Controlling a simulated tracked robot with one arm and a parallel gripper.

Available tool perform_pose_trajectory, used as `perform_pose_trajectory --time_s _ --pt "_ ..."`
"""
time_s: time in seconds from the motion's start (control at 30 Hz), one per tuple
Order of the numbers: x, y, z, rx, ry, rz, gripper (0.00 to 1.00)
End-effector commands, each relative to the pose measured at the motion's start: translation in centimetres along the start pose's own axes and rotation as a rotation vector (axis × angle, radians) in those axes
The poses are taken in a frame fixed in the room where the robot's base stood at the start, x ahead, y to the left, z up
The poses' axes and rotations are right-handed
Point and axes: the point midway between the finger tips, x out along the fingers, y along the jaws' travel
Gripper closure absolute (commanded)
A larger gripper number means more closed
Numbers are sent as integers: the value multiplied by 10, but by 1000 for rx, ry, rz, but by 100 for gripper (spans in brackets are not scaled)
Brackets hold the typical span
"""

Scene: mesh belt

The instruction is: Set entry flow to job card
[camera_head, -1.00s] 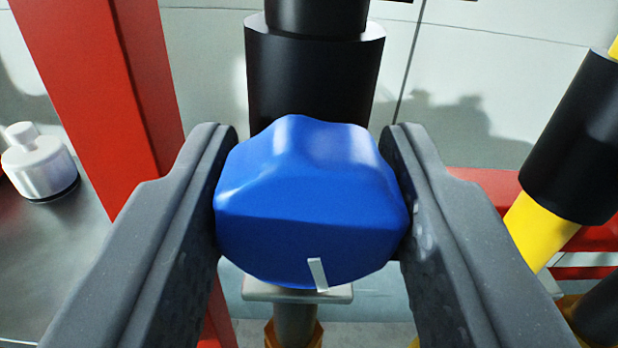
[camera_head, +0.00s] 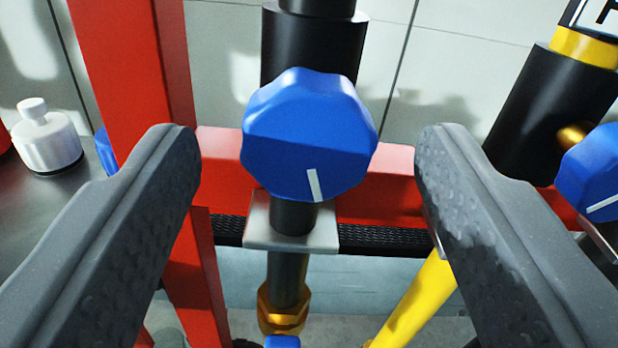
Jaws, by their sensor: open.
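A blue scalloped knob (camera_head: 310,135) with a white pointer line sits on a black vertical pipe (camera_head: 312,48) in the middle of the view. Its white line is low on its face, pointing down and tilted slightly. My gripper (camera_head: 308,160) is open, with one finger on each side of the knob and clear gaps between. The fingers touch nothing that I can see. A second blue knob (camera_head: 596,178) with a white line is at the right edge, partly cut off. No job card or flow scale is readable here.
A red upright post (camera_head: 135,70) stands left of the knob, and a red crossbar (camera_head: 375,185) runs behind it. A grey bracket (camera_head: 290,238) sits below. A yellow pipe (camera_head: 415,300) slants at right. A white bottle-like part (camera_head: 45,140) stands on the metal surface at left.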

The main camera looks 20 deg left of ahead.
Motion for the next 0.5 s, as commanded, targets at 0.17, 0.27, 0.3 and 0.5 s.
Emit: perform_pose_trajectory --time_s 0.17,0.27,0.3,0.5 --pt "-41 2 2 1 -4 6 41" --pt "-61 2 1 -1 -5 6 41" --pt "-68 2 1 0 -3 5 41" --pt "-96 1 3 3 -5 5 41"
